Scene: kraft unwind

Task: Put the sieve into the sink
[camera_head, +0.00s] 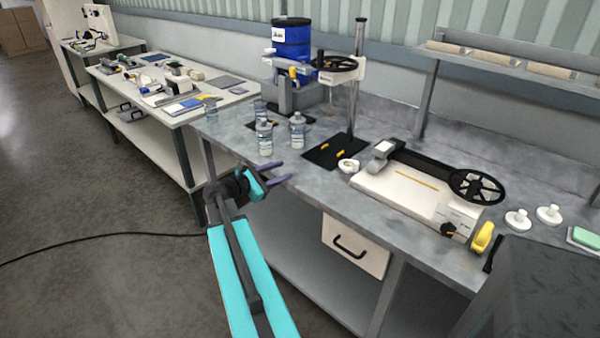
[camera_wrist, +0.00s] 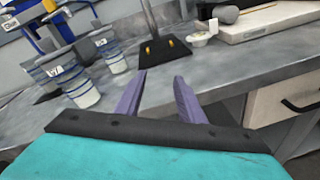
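My gripper (camera_head: 279,172) is at the front edge of the grey bench, its two purple fingers spread apart with nothing between them. It also shows open and empty in the wrist view (camera_wrist: 160,78). I cannot make out a sieve or a sink for certain in either view. A small white round piece (camera_head: 348,165) lies on the bench beside the black stand base; it shows in the wrist view (camera_wrist: 200,40), and I cannot tell what it is.
Labelled containers (camera_head: 264,138) stand just beyond my gripper. Behind are a blue drum (camera_head: 291,36) and a stand on a black base (camera_head: 333,152). A cream machine (camera_head: 415,192) fills the bench to the right. A dark block (camera_head: 540,295) is at lower right.

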